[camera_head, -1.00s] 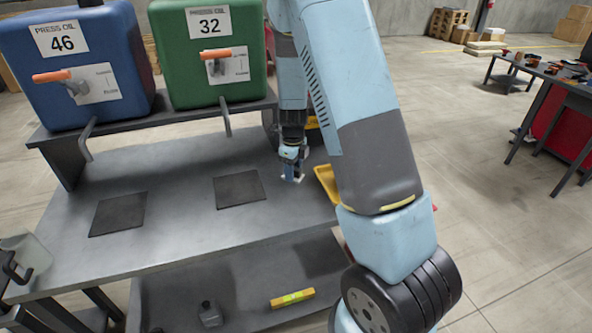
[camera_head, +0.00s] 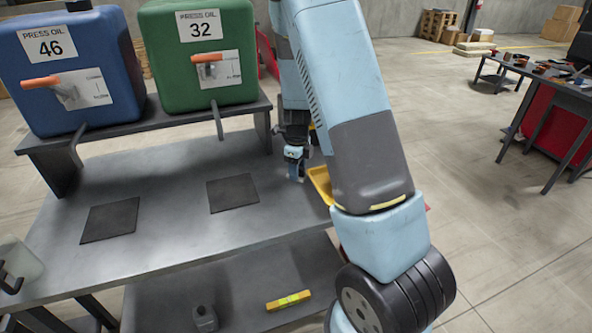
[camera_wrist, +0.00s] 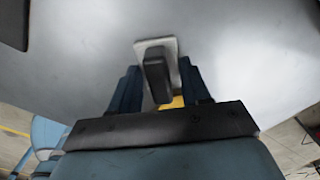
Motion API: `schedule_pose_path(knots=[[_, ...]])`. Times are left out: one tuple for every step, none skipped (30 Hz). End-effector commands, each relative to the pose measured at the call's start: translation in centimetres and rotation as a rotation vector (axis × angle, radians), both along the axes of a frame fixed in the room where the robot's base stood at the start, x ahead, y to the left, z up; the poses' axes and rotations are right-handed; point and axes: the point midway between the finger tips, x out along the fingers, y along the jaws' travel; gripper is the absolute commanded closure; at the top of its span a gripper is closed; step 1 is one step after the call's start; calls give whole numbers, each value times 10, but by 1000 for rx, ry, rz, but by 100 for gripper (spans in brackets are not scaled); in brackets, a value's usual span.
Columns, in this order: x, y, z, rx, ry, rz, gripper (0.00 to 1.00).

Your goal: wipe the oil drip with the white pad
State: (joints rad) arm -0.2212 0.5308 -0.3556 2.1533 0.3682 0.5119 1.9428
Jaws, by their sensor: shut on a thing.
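The white pad (camera_wrist: 170,46) shows in the wrist view as a pale square plate under a dark upright handle (camera_wrist: 156,78). My gripper (camera_wrist: 158,80) is shut on the handle, one blue finger on each side. In the head view my gripper (camera_head: 297,172) is low over the right part of the grey bench top (camera_head: 165,225), left of a yellow tray (camera_head: 319,184). I cannot tell whether the pad touches the bench. I cannot make out an oil drip in either view.
A blue oil tank (camera_head: 65,85) and a green oil tank (camera_head: 205,80) stand on a raised shelf behind. Two dark mats (camera_head: 110,220) (camera_head: 232,193) lie on the bench. A yellow level (camera_head: 289,300) lies on the lower shelf. Bare bench surrounds the mats.

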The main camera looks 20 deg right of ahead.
Motion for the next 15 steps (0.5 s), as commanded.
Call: schedule_pose_path(knots=[[-1,2,-1,0,3,0,100],[-1,3,-1,0,3,1,100],[-1,5,-1,0,3,1,100],[-1,7,-1,0,3,1,100],[-1,9,-1,0,3,2,100],[-1,12,-1,0,3,2,100],[-1,14,0,0,3,2,100],[-1,17,0,0,3,3,100],[-1,20,0,0,3,3,100],[-1,22,0,0,3,3,100],[-1,24,0,0,3,3,100],[-1,27,0,0,3,2,100],[-1,29,0,0,3,2,100],[-1,32,1,0,3,2,100],[-1,34,1,1,2,2,100]])
